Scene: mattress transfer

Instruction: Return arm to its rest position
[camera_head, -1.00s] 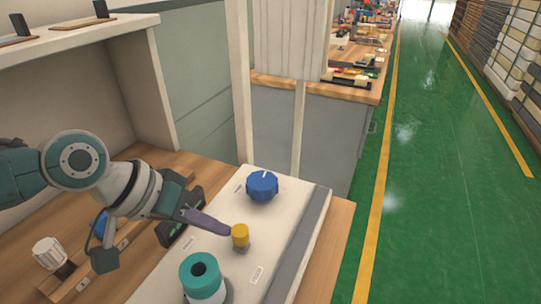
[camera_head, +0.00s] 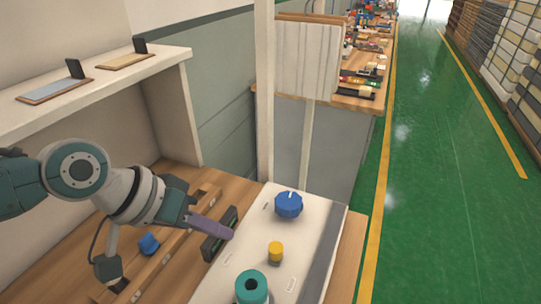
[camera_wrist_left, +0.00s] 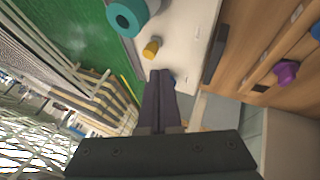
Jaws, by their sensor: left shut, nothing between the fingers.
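My left arm comes in from the left in the head view, and its gripper (camera_head: 230,234) is shut and empty. Its purple-grey fingers hang over the left edge of the white panel (camera_head: 235,272), left of the yellow button (camera_head: 275,250) and apart from it in the picture. In the left wrist view the closed fingers (camera_wrist_left: 160,73) point toward the panel, with the yellow button (camera_wrist_left: 151,48) just beyond the tips. The blue knob (camera_head: 288,204) and teal ring-shaped knob (camera_head: 251,288) stand on the panel. My right gripper is not in view.
A dark bar (camera_head: 219,238) lies beside the panel on the wooden bench (camera_head: 60,280). A small blue part (camera_head: 149,243) lies under my arm. A shelf (camera_head: 120,82) stands behind. The green floor aisle (camera_head: 430,200) at right is clear.

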